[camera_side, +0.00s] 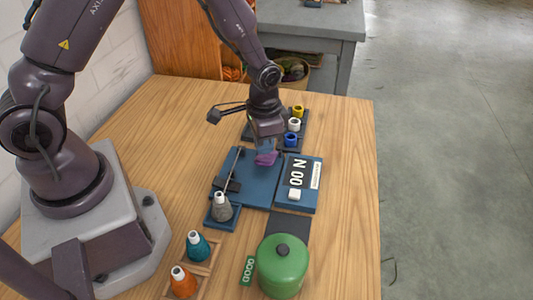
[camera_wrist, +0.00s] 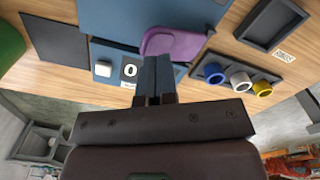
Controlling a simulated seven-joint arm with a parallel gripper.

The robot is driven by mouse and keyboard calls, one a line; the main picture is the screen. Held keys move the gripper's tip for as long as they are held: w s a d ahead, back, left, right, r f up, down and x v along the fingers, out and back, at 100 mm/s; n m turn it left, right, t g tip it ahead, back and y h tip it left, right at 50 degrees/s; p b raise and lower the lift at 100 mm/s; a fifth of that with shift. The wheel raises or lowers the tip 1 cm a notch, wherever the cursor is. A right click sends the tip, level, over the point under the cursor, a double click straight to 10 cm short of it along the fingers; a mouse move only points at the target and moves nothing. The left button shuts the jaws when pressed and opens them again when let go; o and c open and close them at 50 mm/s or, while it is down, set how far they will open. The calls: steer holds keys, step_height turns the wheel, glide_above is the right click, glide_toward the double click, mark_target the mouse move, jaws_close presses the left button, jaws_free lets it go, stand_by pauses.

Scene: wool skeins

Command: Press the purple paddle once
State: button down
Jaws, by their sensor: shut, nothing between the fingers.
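The purple paddle (camera_side: 266,159) sits at the far edge of a blue base board (camera_side: 262,190) in the side view. In the wrist view the paddle (camera_wrist: 174,44) lies just beyond my fingertips. My gripper (camera_side: 266,146) points down right at the paddle, its fingers shut with nothing between them. In the wrist view the blue-grey fingers (camera_wrist: 155,65) overlap the paddle's near edge. I cannot tell whether they touch it. A counter box (camera_side: 299,182) to the right of the board reads "N 00" and has a white button (camera_side: 294,194).
A dark tray holds yellow, white and blue cups (camera_side: 291,139) behind the paddle. A grey cone (camera_side: 222,207) stands at the board's front left. Teal (camera_side: 197,246) and orange (camera_side: 182,282) cones and a green lidded pot (camera_side: 282,268) stand in front. The table's right strip is clear.

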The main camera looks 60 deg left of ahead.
mark_target(264, 158)
steer(key=shift+f, duration=0.15)
stand_by(0.3)
steer(key=shift+f, duration=1.85)
steer(key=shift+r, duration=4.05)
